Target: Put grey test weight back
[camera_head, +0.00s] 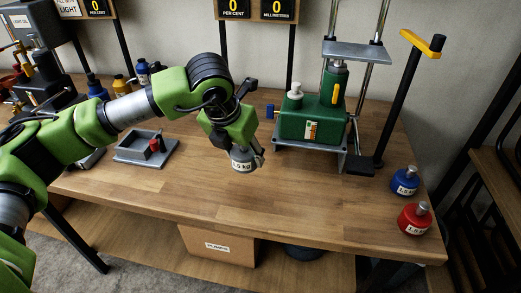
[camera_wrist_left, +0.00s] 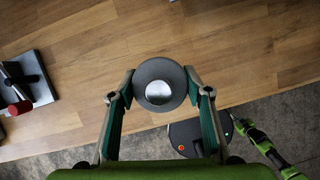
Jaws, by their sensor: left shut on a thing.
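My left gripper (camera_head: 245,150) is shut on the grey test weight (camera_head: 242,160), which has a white label reading 1.5 kg. The weight is over the middle of the wooden table; I cannot tell whether its base touches the top. In the left wrist view the grey weight (camera_wrist_left: 160,84) shows from above as a round disc with a shiny knob, between the two fingers (camera_wrist_left: 160,92). A blue test weight (camera_head: 405,181) and a red test weight (camera_head: 414,218) stand at the table's right end.
A green press-like device (camera_head: 312,120) with metal posts and a black lever with yellow handle (camera_head: 424,43) stands at the back right. A grey tray fixture (camera_head: 130,153) lies left. Bottles (camera_head: 97,90) stand at back left. The wooden table (camera_head: 310,195) is clear at front middle.

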